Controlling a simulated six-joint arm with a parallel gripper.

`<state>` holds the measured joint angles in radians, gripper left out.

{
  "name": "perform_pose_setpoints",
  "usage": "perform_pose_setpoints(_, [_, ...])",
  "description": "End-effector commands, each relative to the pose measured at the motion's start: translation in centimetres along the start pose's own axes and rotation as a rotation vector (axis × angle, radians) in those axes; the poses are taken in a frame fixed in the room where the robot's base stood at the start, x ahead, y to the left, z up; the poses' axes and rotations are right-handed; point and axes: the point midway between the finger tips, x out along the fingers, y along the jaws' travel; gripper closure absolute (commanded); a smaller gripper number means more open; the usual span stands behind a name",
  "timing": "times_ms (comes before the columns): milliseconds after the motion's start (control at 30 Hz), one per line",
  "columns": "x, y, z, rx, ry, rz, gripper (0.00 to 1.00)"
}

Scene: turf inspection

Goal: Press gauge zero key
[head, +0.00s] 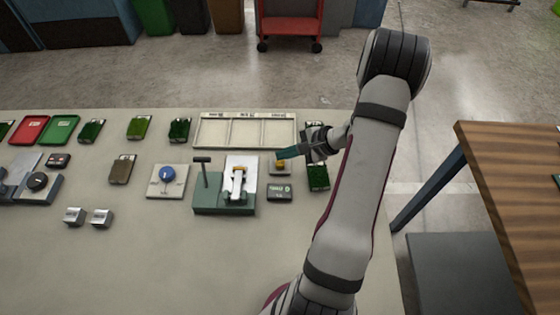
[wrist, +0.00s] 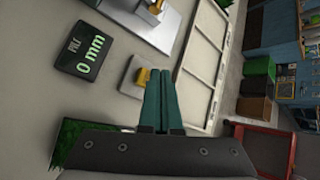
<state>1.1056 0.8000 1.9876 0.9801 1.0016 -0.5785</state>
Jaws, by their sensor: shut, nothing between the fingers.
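The yellow key (head: 279,164) sits on a small pale block just right of the gauge. It also shows in the wrist view (wrist: 143,77), just left of my fingertips. My gripper (head: 281,155) is shut and empty, with its teal fingers together and their tips over or beside the key. I cannot tell whether they touch it. In the wrist view the fingertips (wrist: 159,72) hide part of the key and its block. The gauge (head: 225,195) has a green base and a white plate. A dark display (wrist: 82,53) reads 0 mm; it lies below the key in the head view (head: 279,192).
A pale three-part tray (head: 245,147) lies behind the gauge. A blue knob on a white plate (head: 167,174) is to the left. A green turf sample (head: 318,178) lies close to the right of the key. Two metal blocks (head: 101,218) stand front left; the front table is clear.

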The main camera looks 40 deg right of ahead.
Motion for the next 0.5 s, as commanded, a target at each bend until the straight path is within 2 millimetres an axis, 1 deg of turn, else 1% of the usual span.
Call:
perform_pose_setpoints(300, [-0.2, -0.1, 0.1, 0.001, -0.001, 0.0, 1.0])
perform_pose_setpoints(500, [-1.5, -1.1, 1.1, 0.0, 0.0, -0.001, 1.0])
